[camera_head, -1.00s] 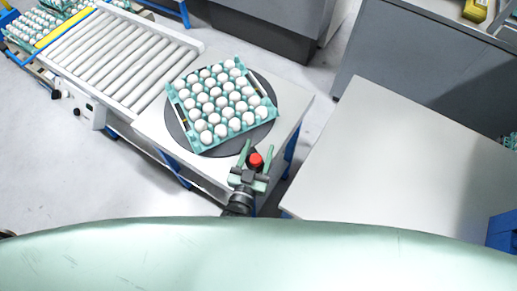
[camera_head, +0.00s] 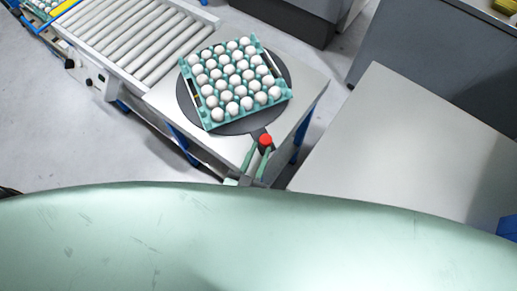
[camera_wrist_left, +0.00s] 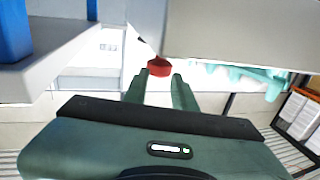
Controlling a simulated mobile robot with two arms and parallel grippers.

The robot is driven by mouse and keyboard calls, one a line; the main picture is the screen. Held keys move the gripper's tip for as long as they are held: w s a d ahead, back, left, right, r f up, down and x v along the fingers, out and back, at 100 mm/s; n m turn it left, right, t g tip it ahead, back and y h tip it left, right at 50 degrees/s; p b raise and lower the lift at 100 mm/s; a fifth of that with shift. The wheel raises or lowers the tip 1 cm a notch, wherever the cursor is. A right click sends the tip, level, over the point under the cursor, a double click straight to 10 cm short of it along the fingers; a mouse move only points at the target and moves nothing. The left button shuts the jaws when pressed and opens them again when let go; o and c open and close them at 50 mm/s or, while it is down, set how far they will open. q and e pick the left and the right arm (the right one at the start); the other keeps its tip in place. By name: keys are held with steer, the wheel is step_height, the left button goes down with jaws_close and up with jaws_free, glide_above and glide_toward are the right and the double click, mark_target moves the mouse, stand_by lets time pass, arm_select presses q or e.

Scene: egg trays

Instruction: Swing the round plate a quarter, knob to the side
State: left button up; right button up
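The round dark grey plate (camera_head: 286,73) lies on a white table, with a teal tray (camera_head: 240,119) of white eggs on it. Its red knob (camera_head: 265,140) sticks out at the near edge, toward me. My left gripper (camera_head: 257,155) is just on the near side of the knob, partly hidden by my body. In the left wrist view the knob (camera_wrist_left: 159,68) shows between the spread fingertips (camera_wrist_left: 160,78), with a gap on either side; whether it touches one finger I cannot tell. My right gripper is not in view.
A white roller conveyor (camera_head: 135,38) adjoins the table at the upper left. A bare pale worktop (camera_head: 400,150) stands to the right, across a narrow gap. Grey cabinets (camera_head: 430,60) stand at the back right.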

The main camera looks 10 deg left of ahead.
arm_select(q)
steer(key=a+r+m+h, duration=0.1)
steer(key=a+m, duration=0.1)
steer(key=a+r+m+h+b, duration=0.1)
steer(key=a+r+m+h, duration=0.1)
steer(key=m, duration=0.1)
steer(key=a+r+m+h, duration=0.1)
steer(key=a+m+h, duration=0.1)
steer(key=m, duration=0.1)
steer(key=shift+w+r, duration=0.1)
steer(key=shift+r, duration=0.15)
jaws_close()
step_height(320, 180, up, 3)
steer(key=a+m+g+h+b, duration=0.25)
steer(key=m+g+h, duration=0.2)
steer(key=m, duration=0.45)
steer(key=m+g+y, duration=0.2)
steer(key=m+g, duration=0.6)
steer(key=m, duration=0.4)
glide_toward(263, 139)
steer(key=shift+h, duration=0.25)
steer(key=d+f, duration=0.1)
steer(key=w+d+f+p, duration=0.1)
steer(key=d, duration=0.1)
steer(key=w+d+f+p, duration=0.1)
steer(key=f, duration=0.1)
steer(key=shift+d, duration=0.25)
steer(key=shift+d+n, duration=0.1)
steer(key=shift+n, duration=0.2)
